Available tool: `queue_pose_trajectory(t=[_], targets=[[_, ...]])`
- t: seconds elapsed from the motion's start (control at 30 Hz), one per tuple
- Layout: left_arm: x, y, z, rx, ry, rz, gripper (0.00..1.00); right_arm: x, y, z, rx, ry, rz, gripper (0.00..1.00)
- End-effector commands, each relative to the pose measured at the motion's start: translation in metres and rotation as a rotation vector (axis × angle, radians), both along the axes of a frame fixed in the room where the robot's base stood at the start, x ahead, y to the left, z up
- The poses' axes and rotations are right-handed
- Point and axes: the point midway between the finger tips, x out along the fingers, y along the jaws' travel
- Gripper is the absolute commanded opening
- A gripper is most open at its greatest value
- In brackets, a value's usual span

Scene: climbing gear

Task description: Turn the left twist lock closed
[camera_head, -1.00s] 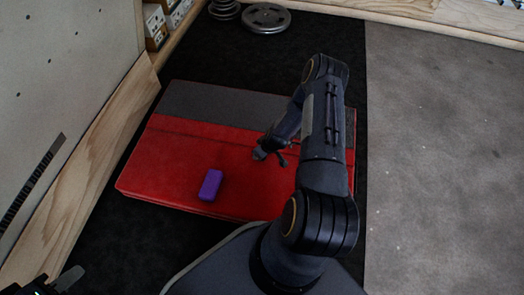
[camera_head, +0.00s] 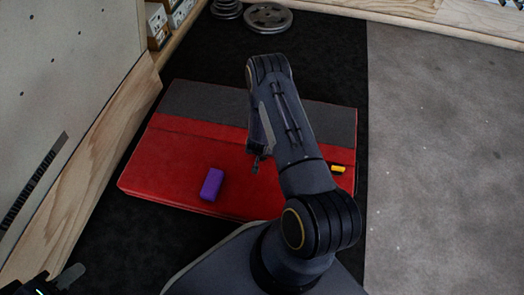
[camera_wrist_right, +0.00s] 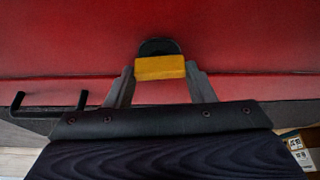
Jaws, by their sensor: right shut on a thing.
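A red pad with a grey band (camera_head: 165,165) lies on the floor. In the right wrist view, a yellow twist-lock handle (camera_wrist_right: 160,67) stands on a black base (camera_wrist_right: 158,46) against the red surface. My right gripper (camera_wrist_right: 161,75) is shut on this yellow handle, one finger at each side. In the head view my right gripper (camera_head: 256,163) is small and dark over the pad, and the handle it holds is hidden there. Another yellow piece (camera_head: 337,169) shows at the pad's right side, beside my arm. My left gripper (camera_head: 62,280) is at the bottom left corner, partly cut off.
A purple block (camera_head: 212,184) lies on the pad, left of my right arm. Weight plates (camera_head: 267,17) lie on the floor behind. A wooden-edged wall (camera_head: 95,135) runs along the left. The grey floor (camera_head: 445,150) at right is clear. A black bent bar (camera_wrist_right: 50,107) shows in the wrist view.

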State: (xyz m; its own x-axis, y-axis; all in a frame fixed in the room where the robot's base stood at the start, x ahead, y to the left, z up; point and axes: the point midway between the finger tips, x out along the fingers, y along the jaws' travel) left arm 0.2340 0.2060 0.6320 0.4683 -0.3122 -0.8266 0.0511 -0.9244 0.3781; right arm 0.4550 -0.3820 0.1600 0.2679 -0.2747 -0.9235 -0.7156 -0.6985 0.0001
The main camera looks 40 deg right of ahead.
Motion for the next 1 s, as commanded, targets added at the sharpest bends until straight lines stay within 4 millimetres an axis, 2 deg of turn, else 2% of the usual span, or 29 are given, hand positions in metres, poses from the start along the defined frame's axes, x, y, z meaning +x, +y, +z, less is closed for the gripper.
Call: queue_pose_trajectory(t=[0.3, 0.8, 0.83, 0.97, 1.0], targets=[[0.0000, 0.0000, 0.0006, 0.000, 0.000, 0.000, 0.34, 0.0000, 0.0006, -0.0003, 0.000, 0.001, -0.100, 0.26], [0.0000, 0.0000, 0.0005, 0.000, 0.000, 0.000, 0.34, -0.0001, 0.0003, -0.0003, 0.001, 0.001, -0.117, 0.26], [0.0000, 0.0000, 0.0005, 0.000, 0.000, 0.000, 0.34, -0.0001, 0.0003, -0.0003, 0.002, 0.001, -0.118, 0.53], [0.0000, 0.0000, 0.0005, 0.000, 0.000, 0.000, 0.34, 0.0000, 0.0004, -0.0003, 0.002, 0.001, -0.116, 0.70], [0.0000, 0.0000, 0.0005, 0.000, 0.000, 0.000, 0.34, 0.0001, 0.0005, -0.0003, 0.002, 0.001, -0.116, 0.71]])
